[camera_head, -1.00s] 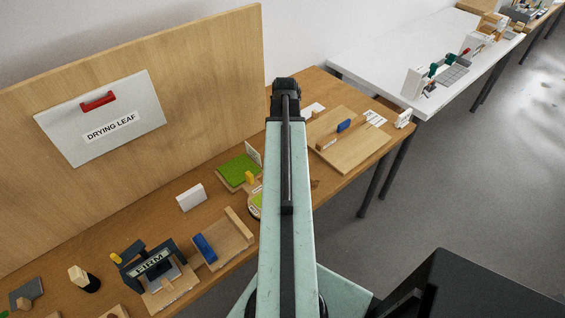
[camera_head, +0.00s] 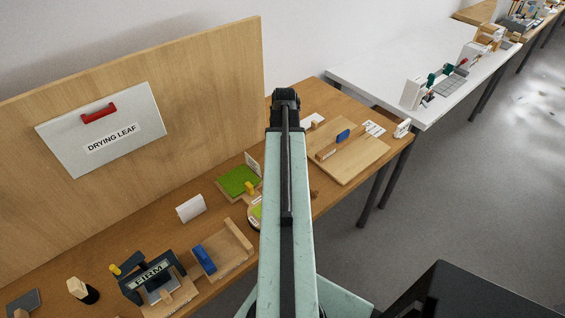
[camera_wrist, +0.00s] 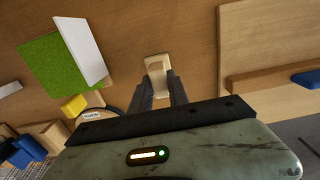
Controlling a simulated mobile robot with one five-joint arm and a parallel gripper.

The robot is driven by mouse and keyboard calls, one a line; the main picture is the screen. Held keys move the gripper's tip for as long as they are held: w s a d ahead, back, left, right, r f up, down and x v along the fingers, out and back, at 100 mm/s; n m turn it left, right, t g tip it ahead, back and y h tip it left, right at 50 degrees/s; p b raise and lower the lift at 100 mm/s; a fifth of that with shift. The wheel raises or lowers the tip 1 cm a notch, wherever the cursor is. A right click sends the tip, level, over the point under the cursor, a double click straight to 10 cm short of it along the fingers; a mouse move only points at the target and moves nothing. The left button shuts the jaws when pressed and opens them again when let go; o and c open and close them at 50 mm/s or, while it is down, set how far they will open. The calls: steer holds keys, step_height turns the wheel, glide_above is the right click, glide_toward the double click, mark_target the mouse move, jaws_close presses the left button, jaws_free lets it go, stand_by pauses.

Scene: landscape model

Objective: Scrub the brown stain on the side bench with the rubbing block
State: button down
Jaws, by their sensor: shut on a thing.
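My gripper (camera_wrist: 158,88) shows in the wrist view, its two dark fingers shut on a pale wooden block (camera_wrist: 156,64), which looks like the rubbing block. The block is over the brown wooden bench top (camera_wrist: 190,40); I cannot tell whether it touches the wood. In the head view my raised arm hides the gripper and block. A small darker brown patch (camera_head: 315,193) shows on the bench just right of my arm; I cannot tell if it is the stain. No stain is clear in the wrist view.
A green mat (camera_wrist: 50,72), a white card (camera_wrist: 82,48) and a yellow block (camera_wrist: 73,105) lie left of the gripper. A wooden board (camera_wrist: 270,40) with a raised strip is on the right. In the head view, a blue-handled tray (camera_head: 228,250) stands left of my arm.

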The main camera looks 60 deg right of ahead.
steer(key=shift+r+p, duration=1.95)
steer(key=shift+r, duration=0.4)
steer(key=shift+f, duration=0.1)
steer(key=shift+s, duration=0.1)
